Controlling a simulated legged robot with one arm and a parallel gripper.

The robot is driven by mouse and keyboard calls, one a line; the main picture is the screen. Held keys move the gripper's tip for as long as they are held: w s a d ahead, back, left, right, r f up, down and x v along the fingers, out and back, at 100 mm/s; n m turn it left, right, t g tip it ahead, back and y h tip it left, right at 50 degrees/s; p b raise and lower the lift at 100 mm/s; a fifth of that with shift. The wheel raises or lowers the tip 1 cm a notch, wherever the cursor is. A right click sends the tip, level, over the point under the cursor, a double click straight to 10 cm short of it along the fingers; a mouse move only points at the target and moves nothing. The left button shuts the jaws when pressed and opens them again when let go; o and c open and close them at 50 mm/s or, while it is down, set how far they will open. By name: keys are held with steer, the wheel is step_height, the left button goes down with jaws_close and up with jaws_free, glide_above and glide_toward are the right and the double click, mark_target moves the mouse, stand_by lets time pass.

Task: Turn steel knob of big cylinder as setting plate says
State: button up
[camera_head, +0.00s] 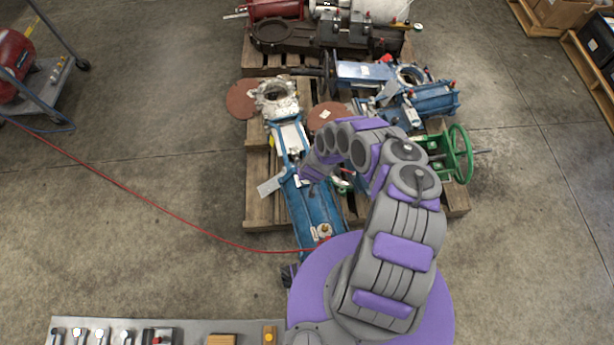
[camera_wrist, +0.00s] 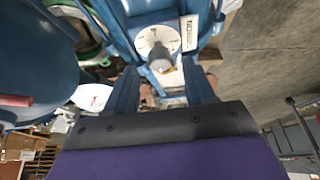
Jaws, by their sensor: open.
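The big blue cylinder (camera_head: 314,208) lies lengthwise on a pallet in the head view, partly behind my arm. In the wrist view a grey steel knob (camera_wrist: 160,61) stands in front of a round white dial (camera_wrist: 153,40) with dark marks on a blue body. My gripper (camera_wrist: 161,76) is open, with one finger on each side of the knob's near end; I cannot tell whether they touch it. A white label (camera_wrist: 188,33) with dark lettering sits right of the dial, too small to read surely. In the head view my gripper (camera_head: 312,178) is over the cylinder, and the knob is hidden.
Another white disc with a red mark (camera_wrist: 92,97) shows at left in the wrist view. A flat metal plate (camera_head: 270,185) juts left of the cylinder. A green handwheel (camera_head: 461,153) stands right.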

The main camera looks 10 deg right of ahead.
steer(key=shift+b+x, duration=0.35)
steer(key=shift+x, duration=0.95)
steer(key=shift+c, duration=0.2)
jaws_close()
